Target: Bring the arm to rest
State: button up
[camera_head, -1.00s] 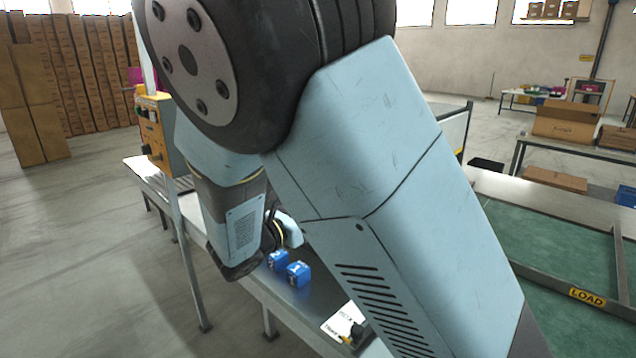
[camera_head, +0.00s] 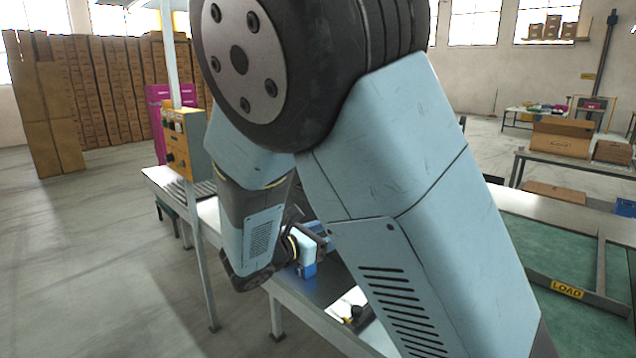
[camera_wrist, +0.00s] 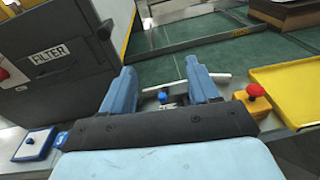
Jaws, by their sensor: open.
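My arm fills the middle of the head view, bent over a long work table (camera_head: 335,325). My gripper (camera_head: 325,240) is low beside the lower arm link in that view, small and partly hidden. In the wrist view my gripper (camera_wrist: 161,68) shows two blue fingers spread apart, with nothing held between them. A small blue item (camera_wrist: 165,97) shows in the gap, beyond the gripper body.
In the wrist view a grey FILTER box (camera_wrist: 60,60) stands close at left. A red-buttoned yellow control (camera_wrist: 256,97) and a yellow tray (camera_wrist: 290,90) are at right. An orange control box (camera_head: 185,143) on a post stands behind the arm. Open floor (camera_head: 100,260) lies left.

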jog(key=s+d+m+g+y, duration=0.2)
jog(key=s+d+m+g, duration=0.15)
jog(key=d, duration=0.25)
jog(key=s+d+r+m+g+y, duration=0.1)
jog(key=s+d+m+g, duration=0.1)
jog(key=d+m+g, duration=0.3)
jog(key=s+d+m+g+y, duration=0.1)
jog(key=s+d+m+y, duration=0.15)
jog(key=d, duration=0.45)
jog(key=s+d+r+m+t+y, duration=0.3)
jog(key=s+r+m+y, duration=0.4)
jog(key=s+m, duration=0.7)
notch_tip(320, 180, up, 3)
jog(key=shift+s+d+f+m+t, duration=0.15)
jog(key=shift+m+t, duration=0.15)
jog(key=shift+t, duration=0.15)
